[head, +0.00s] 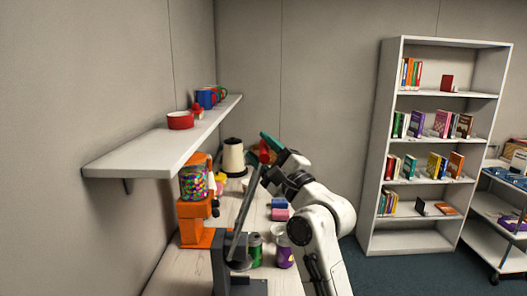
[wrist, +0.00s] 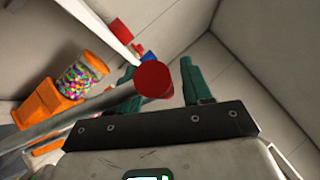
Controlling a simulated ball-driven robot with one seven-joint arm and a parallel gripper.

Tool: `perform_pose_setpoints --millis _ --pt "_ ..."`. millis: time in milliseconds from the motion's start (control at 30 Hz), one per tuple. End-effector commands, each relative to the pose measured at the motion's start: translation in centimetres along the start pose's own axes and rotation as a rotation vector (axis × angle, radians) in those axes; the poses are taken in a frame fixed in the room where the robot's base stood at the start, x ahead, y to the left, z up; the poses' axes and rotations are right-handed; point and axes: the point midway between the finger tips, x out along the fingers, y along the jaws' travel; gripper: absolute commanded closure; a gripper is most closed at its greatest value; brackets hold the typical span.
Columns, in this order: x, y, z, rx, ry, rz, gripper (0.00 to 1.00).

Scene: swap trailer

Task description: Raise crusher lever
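The crusher (head: 220,272) is a dark grey wall-like frame at the bottom of the head view, on the counter. Its lever (head: 241,220) is a long dark bar standing up steeply, leaning a little right, with a red handle (head: 264,153) at the top. In the wrist view the red handle (wrist: 152,80) lies between the teal fingers of my gripper (wrist: 162,82). A gap shows between the handle and the right finger. The left finger is partly hidden behind the handle, so contact there cannot be told. In the head view my gripper (head: 270,146) is at the lever's top.
An orange gumball machine (head: 195,210) stands left of the lever, under a wall shelf (head: 150,150) holding mugs. Cans (head: 255,250) stand just right of the crusher. A kettle (head: 233,158) is farther back. A bookcase (head: 375,160) and cart stand right, with open floor before them.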

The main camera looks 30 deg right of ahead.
Motion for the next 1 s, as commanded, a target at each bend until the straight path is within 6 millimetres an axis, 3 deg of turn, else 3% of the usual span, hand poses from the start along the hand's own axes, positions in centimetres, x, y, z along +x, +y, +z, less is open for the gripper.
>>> perform_pose_setpoints --millis 267,700,1000 --pt "-0.7 0.3 -0.1 0.002 0.0 0.002 0.5" --pt "-8.5 0.4 -0.1 0.001 0.001 0.001 0.5" --pt "-10.8 0.1 0.0 0.0 0.0 0.0 0.5"
